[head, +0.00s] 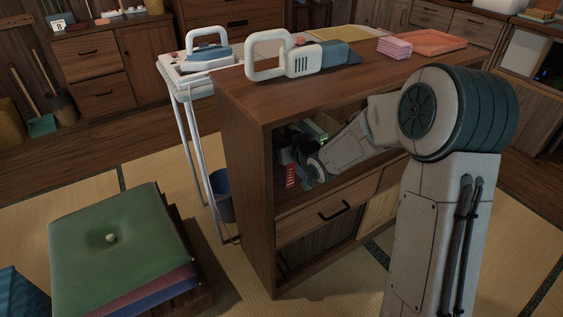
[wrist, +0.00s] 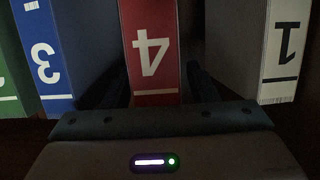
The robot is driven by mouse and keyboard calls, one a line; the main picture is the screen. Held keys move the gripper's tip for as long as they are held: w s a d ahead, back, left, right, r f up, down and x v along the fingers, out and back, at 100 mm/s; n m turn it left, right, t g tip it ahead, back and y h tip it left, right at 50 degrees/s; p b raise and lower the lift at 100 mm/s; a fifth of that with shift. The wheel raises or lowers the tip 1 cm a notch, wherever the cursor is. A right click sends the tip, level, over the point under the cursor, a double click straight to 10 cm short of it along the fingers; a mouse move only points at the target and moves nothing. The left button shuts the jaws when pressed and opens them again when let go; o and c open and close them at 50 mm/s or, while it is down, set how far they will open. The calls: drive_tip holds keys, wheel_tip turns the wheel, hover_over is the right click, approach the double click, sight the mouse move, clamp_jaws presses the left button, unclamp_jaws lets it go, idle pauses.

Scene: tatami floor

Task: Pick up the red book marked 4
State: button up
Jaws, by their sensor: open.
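The red book marked 4 (wrist: 152,50) stands in the middle of the wrist view, its spine facing me and its numeral upside down in that picture. My gripper (wrist: 158,85) is open, with one dark finger on each side of the red book; I cannot tell whether they touch it. In the head view my gripper (head: 312,168) reaches into the open shelf of the wooden cabinet (head: 245,150). A red spine (head: 291,175) shows there beside the gripper, mostly in shadow.
A blue book marked 3 (wrist: 45,60) stands left of the red one and a white book marked 1 (wrist: 284,50) right, with dark gaps between. A green book (wrist: 10,75) is at the far left. The cabinet top holds a white handheld appliance (head: 300,58) and pink cloths (head: 394,47).

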clamp_jaws()
drive_tip(key=shift+r, duration=0.15)
